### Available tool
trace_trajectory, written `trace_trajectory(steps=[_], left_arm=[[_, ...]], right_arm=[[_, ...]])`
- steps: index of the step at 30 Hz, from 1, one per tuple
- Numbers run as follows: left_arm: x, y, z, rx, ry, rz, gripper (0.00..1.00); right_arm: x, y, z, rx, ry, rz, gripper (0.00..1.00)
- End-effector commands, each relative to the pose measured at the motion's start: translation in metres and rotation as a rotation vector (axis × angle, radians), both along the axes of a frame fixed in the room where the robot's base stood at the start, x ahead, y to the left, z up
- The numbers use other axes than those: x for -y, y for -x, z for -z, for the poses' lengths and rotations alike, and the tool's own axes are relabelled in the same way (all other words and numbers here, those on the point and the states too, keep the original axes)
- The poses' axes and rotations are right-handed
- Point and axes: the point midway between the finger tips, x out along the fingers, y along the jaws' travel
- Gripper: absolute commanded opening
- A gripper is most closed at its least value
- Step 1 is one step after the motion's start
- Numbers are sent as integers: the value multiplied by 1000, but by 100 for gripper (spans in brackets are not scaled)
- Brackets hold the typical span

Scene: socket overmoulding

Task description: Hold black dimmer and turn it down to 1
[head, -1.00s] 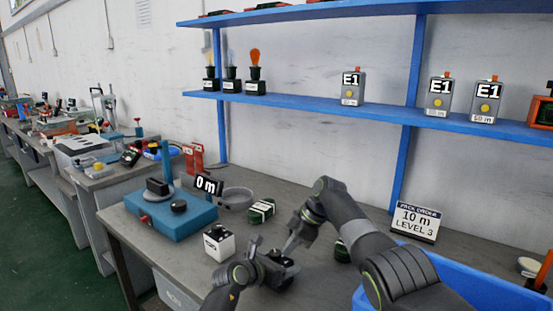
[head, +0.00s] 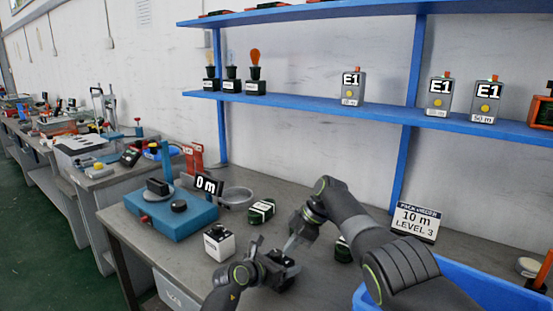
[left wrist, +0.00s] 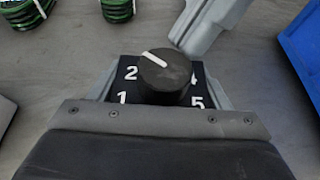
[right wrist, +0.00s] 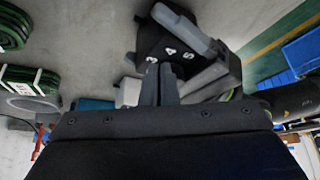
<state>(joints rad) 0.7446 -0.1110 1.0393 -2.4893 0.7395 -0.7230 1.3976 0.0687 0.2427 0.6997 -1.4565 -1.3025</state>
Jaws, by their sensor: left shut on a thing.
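The black dimmer (head: 284,280) is above the near part of the bench, between the jaws of my left gripper (head: 270,268). In the left wrist view its round black knob (left wrist: 165,77) carries a white pointer line, directed up and left, just past the 2. The 1, 2 and 5 show on its face; the 4 is partly covered and the 3 is hidden. My right gripper (head: 291,244) is beside the knob, its fingers together and empty in the right wrist view (right wrist: 160,84). I cannot tell whether it touches the knob.
A blue tester (head: 176,214) with a "0 m" display and a white block (head: 219,242) stand left. Green cable coils (head: 261,211) lie behind. A blue bin (head: 470,285) is at right. An order sign (head: 415,222) reads 10 m, LEVEL 3.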

Motion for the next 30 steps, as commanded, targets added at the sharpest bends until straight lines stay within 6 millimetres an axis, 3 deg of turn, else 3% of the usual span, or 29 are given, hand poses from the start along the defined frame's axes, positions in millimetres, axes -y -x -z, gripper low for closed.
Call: trace_trajectory(steps=[18,30], left_arm=[[-2,0,1,0,-2,-3,46],[-2,-1,0,0,-2,-3,46]], right_arm=[[4,-1,-58,2,3,4,0],[3,0,-60,0,3,3,0]])
